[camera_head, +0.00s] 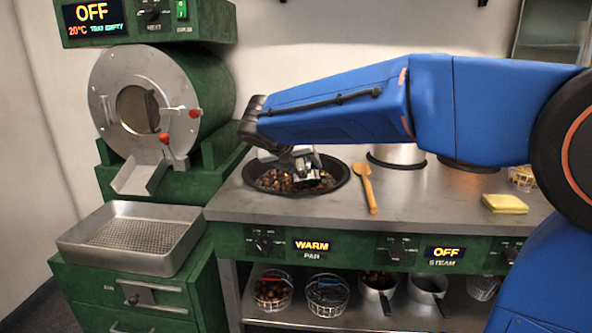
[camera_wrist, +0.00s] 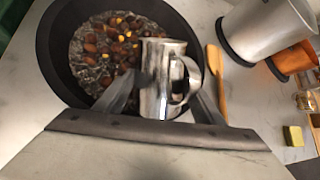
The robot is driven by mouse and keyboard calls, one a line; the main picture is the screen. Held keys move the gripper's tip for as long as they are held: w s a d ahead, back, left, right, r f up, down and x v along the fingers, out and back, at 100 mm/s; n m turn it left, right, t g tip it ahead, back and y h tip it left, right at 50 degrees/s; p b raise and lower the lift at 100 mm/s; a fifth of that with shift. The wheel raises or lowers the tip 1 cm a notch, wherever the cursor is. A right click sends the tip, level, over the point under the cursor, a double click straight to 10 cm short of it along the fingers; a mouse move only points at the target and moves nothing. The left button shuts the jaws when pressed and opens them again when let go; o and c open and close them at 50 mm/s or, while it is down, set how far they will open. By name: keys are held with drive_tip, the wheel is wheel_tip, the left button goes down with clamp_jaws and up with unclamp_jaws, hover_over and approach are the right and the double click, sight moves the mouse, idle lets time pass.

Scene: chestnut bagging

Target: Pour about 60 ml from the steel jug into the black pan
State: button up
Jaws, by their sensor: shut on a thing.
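The steel jug (camera_head: 308,178) is held by my gripper (camera_head: 297,160) over the right part of the black pan. In the wrist view the jug (camera_wrist: 155,85) sits between the two fingers of my gripper (camera_wrist: 165,102), with its handle to the right. The jug looks tilted, but its mouth and contents cannot be made out. The black pan (camera_head: 247,183) is set in the steel counter and holds brown chestnuts. In the wrist view the pan (camera_wrist: 55,75) shows chestnuts with a glossy grey patch around them. I cannot see a clear stream from the jug.
A wooden spoon (camera_head: 368,188) lies right of the pan. A steel pot (camera_head: 397,154) stands behind it, and a yellow sponge (camera_head: 505,203) lies at the right. A roaster (camera_head: 130,105) and a mesh tray (camera_head: 75,243) are at the left. The pan's panel (camera_head: 312,246) reads WARM.

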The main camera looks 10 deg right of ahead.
drive_tip(key=shift+w+g, duration=0.15)
drive_tip(key=shift+g, duration=0.55)
drive_tip(key=shift+w+r+n+g, duration=0.15)
drive_tip(key=shift+r+n+g, duration=0.2)
drive_tip(key=shift+g, duration=0.15)
drive_tip(key=shift+r+g, duration=0.25)
drive_tip(key=shift+g, duration=0.05)
drive_tip(key=shift+w+f+n+g, duration=0.15)
drive_tip(key=shift+w+n+g, duration=0.15)
drive_tip(key=shift+g, duration=0.5)
drive_tip(key=shift+w+r+g+p, duration=0.3)
drive_tip(key=shift+w+p, duration=0.1)
drive_tip(key=shift+w, duration=0.2)
idle(1.4)
